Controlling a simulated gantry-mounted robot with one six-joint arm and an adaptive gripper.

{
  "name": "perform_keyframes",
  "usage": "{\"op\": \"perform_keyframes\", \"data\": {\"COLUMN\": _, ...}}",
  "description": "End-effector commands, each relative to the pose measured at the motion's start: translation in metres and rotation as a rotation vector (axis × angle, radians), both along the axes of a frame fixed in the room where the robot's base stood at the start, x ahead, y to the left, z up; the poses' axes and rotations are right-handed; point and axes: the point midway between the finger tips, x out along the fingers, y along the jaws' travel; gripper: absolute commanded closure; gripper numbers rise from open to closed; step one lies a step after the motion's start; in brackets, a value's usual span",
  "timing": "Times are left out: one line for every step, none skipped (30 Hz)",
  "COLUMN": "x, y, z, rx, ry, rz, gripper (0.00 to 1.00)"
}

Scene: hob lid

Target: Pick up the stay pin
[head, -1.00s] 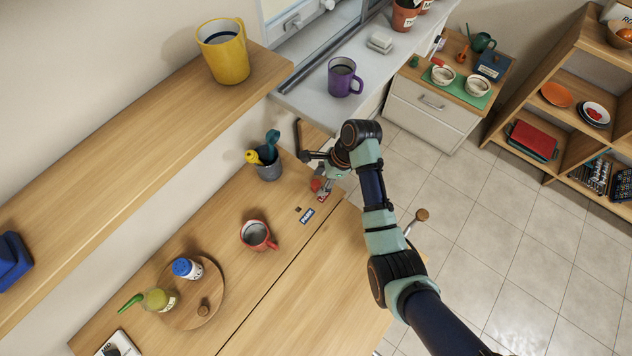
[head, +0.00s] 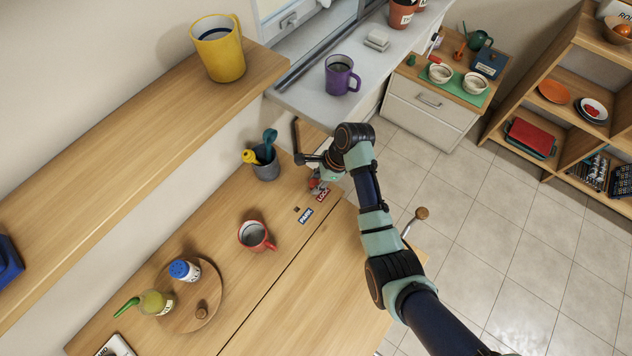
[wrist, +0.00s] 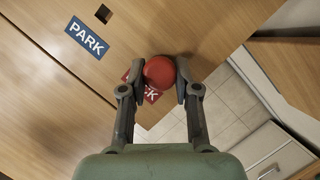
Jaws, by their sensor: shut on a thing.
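The stay pin shows as a round red knob (wrist: 158,72) in the wrist view, between the two fingers of my gripper (wrist: 161,80). The fingers are shut on the knob from both sides. The pin's shank is hidden below the knob, so I cannot tell whether it is clear of the wood. Under it, a red LOCK label (wrist: 151,94) is partly covered; in the head view the label (head: 322,194) shows beside my gripper (head: 317,184). A blue PARK label (wrist: 86,36) lies nearby, with a small dark square hole (wrist: 103,13) next to it.
A red mug (head: 256,236) and a grey utensil pot (head: 265,168) stand near the labels on the wooden top. A round board (head: 193,318) holds jars farther off. A crank-like handle with a wooden knob (head: 422,213) stands right of my arm. The wood around PARK is clear.

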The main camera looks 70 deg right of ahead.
Motion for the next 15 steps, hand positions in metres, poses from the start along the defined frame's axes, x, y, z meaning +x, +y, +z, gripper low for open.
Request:
{"op": "perform_keyframes", "data": {"x": 0.0, "y": -0.001, "z": 0.006, "rx": -0.002, "ry": -0.001, "rz": 0.0, "gripper": 0.98}}
{"op": "perform_keyframes", "data": {"x": 0.0, "y": -0.001, "z": 0.01, "rx": -0.002, "ry": -0.001, "rz": 0.0, "gripper": 0.98}}
{"op": "perform_keyframes", "data": {"x": 0.001, "y": -0.001, "z": 0.016, "rx": -0.002, "ry": -0.002, "rz": 0.0, "gripper": 0.98}}
{"op": "perform_keyframes", "data": {"x": 0.001, "y": -0.001, "z": 0.021, "rx": -0.003, "ry": -0.003, "rz": -0.001, "gripper": 0.98}}
{"op": "perform_keyframes", "data": {"x": 0.0, "y": -0.001, "z": 0.027, "rx": -0.003, "ry": -0.001, "rz": 0.0, "gripper": 0.98}}
{"op": "perform_keyframes", "data": {"x": 0.001, "y": -0.001, "z": 0.035, "rx": -0.004, "ry": -0.002, "rz": -0.001, "gripper": 0.98}}
{"op": "perform_keyframes", "data": {"x": 0.001, "y": -0.001, "z": 0.042, "rx": -0.003, "ry": -0.003, "rz": -0.001, "gripper": 0.98}}
{"op": "perform_keyframes", "data": {"x": 0.001, "y": -0.001, "z": 0.05, "rx": -0.004, "ry": -0.002, "rz": 0.0, "gripper": 0.98}}
{"op": "perform_keyframes", "data": {"x": 0.001, "y": -0.001, "z": 0.061, "rx": -0.004, "ry": -0.003, "rz": 0.0, "gripper": 0.98}}
{"op": "perform_keyframes", "data": {"x": 0.001, "y": -0.001, "z": 0.069, "rx": -0.004, "ry": -0.003, "rz": 0.0, "gripper": 0.98}}
{"op": "perform_keyframes", "data": {"x": 0.001, "y": -0.001, "z": 0.079, "rx": -0.004, "ry": -0.003, "rz": 0.0, "gripper": 0.98}}
{"op": "perform_keyframes", "data": {"x": 0.001, "y": -0.001, "z": 0.09, "rx": -0.004, "ry": -0.003, "rz": 0.0, "gripper": 0.98}}
{"op": "perform_keyframes", "data": {"x": 0.001, "y": -0.001, "z": 0.099, "rx": -0.006, "ry": -0.004, "rz": 0.0, "gripper": 0.98}}
{"op": "perform_keyframes", "data": {"x": 0.001, "y": -0.001, "z": 0.108, "rx": -0.004, "ry": -0.003, "rz": 0.0, "gripper": 0.98}}
{"op": "perform_keyframes", "data": {"x": 0.001, "y": -0.001, "z": 0.119, "rx": -0.004, "ry": -0.003, "rz": 0.0, "gripper": 0.98}}
